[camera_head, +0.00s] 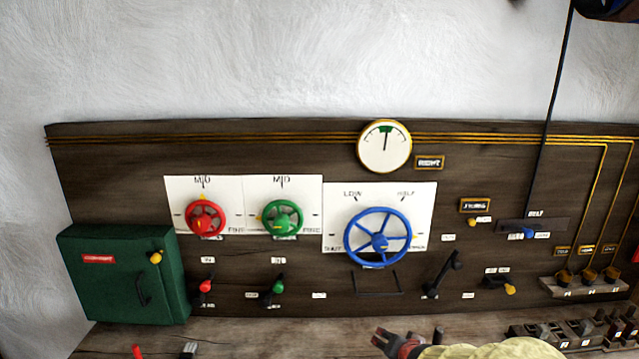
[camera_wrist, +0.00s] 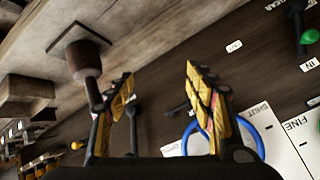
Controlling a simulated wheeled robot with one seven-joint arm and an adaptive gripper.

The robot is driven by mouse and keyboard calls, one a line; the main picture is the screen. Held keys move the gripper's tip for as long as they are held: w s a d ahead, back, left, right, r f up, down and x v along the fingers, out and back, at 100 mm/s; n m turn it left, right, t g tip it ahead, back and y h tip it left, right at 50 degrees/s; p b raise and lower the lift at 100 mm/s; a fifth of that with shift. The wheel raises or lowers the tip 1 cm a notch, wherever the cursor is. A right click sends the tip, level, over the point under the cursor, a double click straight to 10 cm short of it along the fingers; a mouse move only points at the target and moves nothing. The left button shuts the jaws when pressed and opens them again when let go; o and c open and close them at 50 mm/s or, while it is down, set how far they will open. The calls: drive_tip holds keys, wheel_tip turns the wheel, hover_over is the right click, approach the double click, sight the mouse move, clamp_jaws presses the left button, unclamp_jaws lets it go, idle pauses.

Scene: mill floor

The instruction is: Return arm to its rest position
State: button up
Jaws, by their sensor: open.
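My gripper (camera_wrist: 163,100) shows in the wrist view with its two yellow-and-black fingers spread wide apart. Nothing is held between them. Beyond the fingers lies the dark wooden control panel, with the blue handwheel (camera_wrist: 245,135) partly hidden behind the right finger. A black lever (camera_wrist: 131,112) shows beside the left finger, apart from the right one. In the head view, a dark red and black shape with a pale yellow ribbed part is cut off by the bottom edge; I cannot tell whether it is my arm.
The panel carries a red wheel (camera_head: 205,218), a green wheel (camera_head: 282,218), the blue wheel and a round gauge (camera_head: 384,146). A green box (camera_head: 124,276) stands at left. A wooden ledge (camera_head: 250,335) runs along the front. Switches (camera_head: 580,330) crowd the right.

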drive_tip(key=s+r+n+g, duration=0.2)
drive_tip(key=s+r, duration=0.1)
drive_tip(key=s, duration=0.7)
drive_tip(key=s+r+n+g, duration=0.2)
drive_tip(key=s+r, duration=0.1)
drive_tip(key=s, duration=0.7)
drive_tip(key=s+r+n+g, duration=0.2)
drive_tip(key=s+r, duration=0.1)
drive_tip(key=s, duration=0.7)
drive_tip(key=r, duration=0.1)
drive_tip(key=r+t, duration=0.1)
drive_tip(key=r, duration=0.1)
drive_tip(key=s+r+t, duration=0.1)
drive_tip(key=r, duration=0.1)
drive_tip(key=shift+a+r, duration=0.25)
drive_tip(key=shift+a, duration=0.1)
idle(3.8)
